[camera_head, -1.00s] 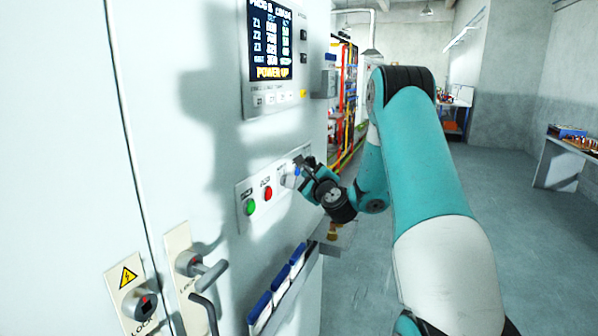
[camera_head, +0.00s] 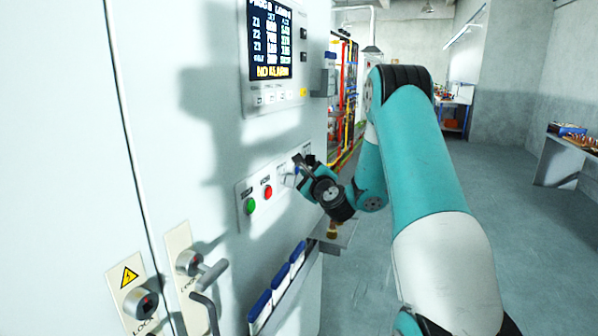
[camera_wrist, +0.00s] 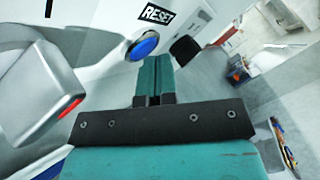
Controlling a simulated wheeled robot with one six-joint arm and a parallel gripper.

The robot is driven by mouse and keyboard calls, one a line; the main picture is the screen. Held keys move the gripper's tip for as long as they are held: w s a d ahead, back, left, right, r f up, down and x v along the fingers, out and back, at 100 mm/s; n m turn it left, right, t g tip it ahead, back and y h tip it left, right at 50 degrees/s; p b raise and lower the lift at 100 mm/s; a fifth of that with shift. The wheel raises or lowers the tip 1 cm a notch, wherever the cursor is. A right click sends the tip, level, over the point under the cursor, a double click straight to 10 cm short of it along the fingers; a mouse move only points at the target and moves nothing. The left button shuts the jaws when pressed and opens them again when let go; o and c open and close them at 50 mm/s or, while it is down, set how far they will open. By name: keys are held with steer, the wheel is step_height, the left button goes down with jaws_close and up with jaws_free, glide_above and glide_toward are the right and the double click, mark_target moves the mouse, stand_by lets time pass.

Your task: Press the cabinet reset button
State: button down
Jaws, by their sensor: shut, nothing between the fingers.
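The blue reset button (camera_wrist: 143,45) shows in the wrist view on the white cabinet panel, under a black RESET label (camera_wrist: 160,14). My gripper (camera_wrist: 154,62) is shut and empty, its teal fingers together, with the tips just below and right of the button in that view. Whether they touch it I cannot tell. In the head view my gripper (camera_head: 301,164) is at the right end of the button panel (camera_head: 241,189), which also has a green button (camera_head: 250,206) and a red button (camera_head: 267,192). The blue button is mostly hidden there.
The cabinet display (camera_head: 270,42) is above the panel and reads something like NO ALARM in its bottom line. Lock handles (camera_head: 203,275) and a rack with blue-edged items (camera_head: 278,285) are lower down. Open floor (camera_head: 480,240) lies to the right.

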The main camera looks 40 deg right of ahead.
steer(key=shift+s+d+b, duration=0.25)
steer(key=shift+s+b, duration=0.45)
steer(key=s+b, duration=0.1)
steer(key=s+d+b, duration=0.1)
steer(key=s, duration=0.1)
steer(key=s+d+b, duration=0.1)
steer(key=b, duration=0.1)
steer(key=shift+s, duration=0.3)
stand_by(0.5)
